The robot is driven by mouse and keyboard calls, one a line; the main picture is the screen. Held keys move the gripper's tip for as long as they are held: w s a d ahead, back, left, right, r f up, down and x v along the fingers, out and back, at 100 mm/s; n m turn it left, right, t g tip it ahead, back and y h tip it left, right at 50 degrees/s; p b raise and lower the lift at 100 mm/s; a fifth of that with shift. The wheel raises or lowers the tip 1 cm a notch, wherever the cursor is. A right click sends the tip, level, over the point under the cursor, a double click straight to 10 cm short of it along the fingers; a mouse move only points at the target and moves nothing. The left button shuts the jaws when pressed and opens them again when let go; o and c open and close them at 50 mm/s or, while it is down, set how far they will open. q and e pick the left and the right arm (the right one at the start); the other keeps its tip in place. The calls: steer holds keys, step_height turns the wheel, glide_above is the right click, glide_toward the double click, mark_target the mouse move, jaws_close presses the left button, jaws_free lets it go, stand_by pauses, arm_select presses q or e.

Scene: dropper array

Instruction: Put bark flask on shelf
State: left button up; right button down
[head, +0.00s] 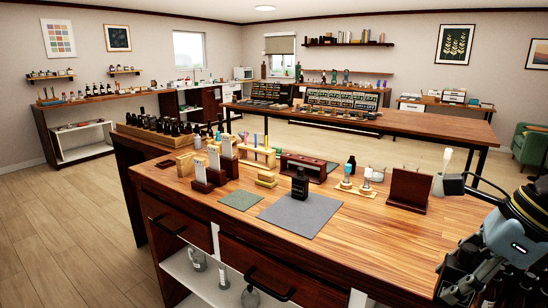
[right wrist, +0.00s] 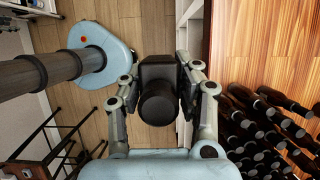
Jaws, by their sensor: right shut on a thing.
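In the right wrist view a dark, boxy flask with a round black cap (right wrist: 158,106) sits between the fingers of my right gripper (right wrist: 160,72), which is shut on it. It may be the bark flask; no label can be read. In the head view my right gripper (head: 470,275) is at the lower right edge, dark and partly cut off; what it holds is not clear there. Another dark flask (head: 300,184) stands upright on the grey mat. An open white shelf (head: 176,262) under the bench holds a few greyish flasks (head: 223,277). My left gripper is not in view.
The wooden bench (head: 400,230) has clear room at its right front. Drawer handles (head: 270,284) stick out in front. Many dark bottles (right wrist: 265,125) stand at the right in the wrist view.

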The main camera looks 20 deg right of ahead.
mark_target(449, 307)
step_height(449, 307, down, 6)
steer(key=b, duration=0.4)
steer(key=shift+s+d+r+b, duration=0.1)
steer(key=shift+r+b, duration=0.15)
steer(key=shift+b, duration=0.15)
arm_select(q)
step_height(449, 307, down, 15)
steer(key=b, duration=0.9)
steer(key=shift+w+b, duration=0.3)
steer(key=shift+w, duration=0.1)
arm_select(e)
step_height(449, 307, down, 10)
steer(key=shift+f, duration=0.15)
